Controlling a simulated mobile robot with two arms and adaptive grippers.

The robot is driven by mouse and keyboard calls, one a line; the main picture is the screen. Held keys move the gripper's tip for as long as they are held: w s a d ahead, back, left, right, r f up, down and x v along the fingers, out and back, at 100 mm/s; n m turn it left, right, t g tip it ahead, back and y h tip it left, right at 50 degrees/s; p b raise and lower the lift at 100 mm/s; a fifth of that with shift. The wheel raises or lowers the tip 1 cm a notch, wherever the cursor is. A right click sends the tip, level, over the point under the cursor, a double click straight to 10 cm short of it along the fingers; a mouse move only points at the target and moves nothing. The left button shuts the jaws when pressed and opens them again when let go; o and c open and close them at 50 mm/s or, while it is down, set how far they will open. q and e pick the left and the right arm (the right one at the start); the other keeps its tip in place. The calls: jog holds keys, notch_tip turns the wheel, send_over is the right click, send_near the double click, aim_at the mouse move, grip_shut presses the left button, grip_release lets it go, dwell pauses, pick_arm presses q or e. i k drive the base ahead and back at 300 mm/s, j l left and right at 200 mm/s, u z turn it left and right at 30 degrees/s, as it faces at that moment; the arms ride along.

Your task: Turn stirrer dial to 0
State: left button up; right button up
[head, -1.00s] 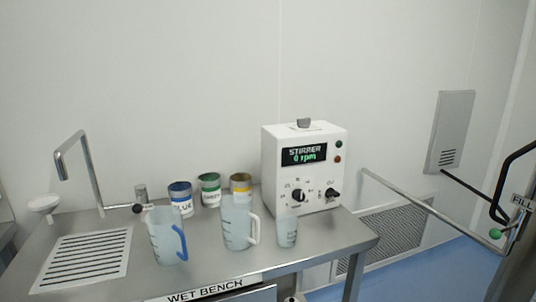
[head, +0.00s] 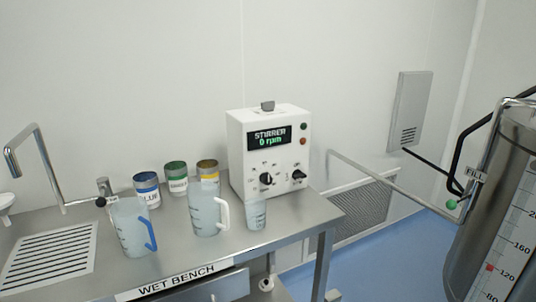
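The white stirrer box (head: 240,165) stands at the back of the wet bench, against the wall. Its screen (head: 269,138) reads "STIRRER 0 rpm" in pale and green text. Two black dials sit low on its front: a left dial (head: 266,179) and a right dial (head: 299,176). The marks around the dials are too small to read. A green button and a red button (head: 304,141) are at the upper right of the front. Neither of my grippers shows in the head view.
A jug with a blue handle (head: 132,228), a jug with a white handle (head: 205,212) and a small beaker (head: 256,215) stand before the stirrer. Blue, green and yellow labelled cans (head: 176,178) stand behind. A faucet (head: 38,160) is left; a large graduated tank (head: 490,230) is right.

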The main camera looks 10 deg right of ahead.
aim_at(266, 176)
jog(key=u, duration=0.45)
jog(key=i+l+u, duration=0.15)
jog(key=l+u, duration=0.25)
jog(key=i+l+u, duration=0.1)
jog(key=l+u, duration=0.7)
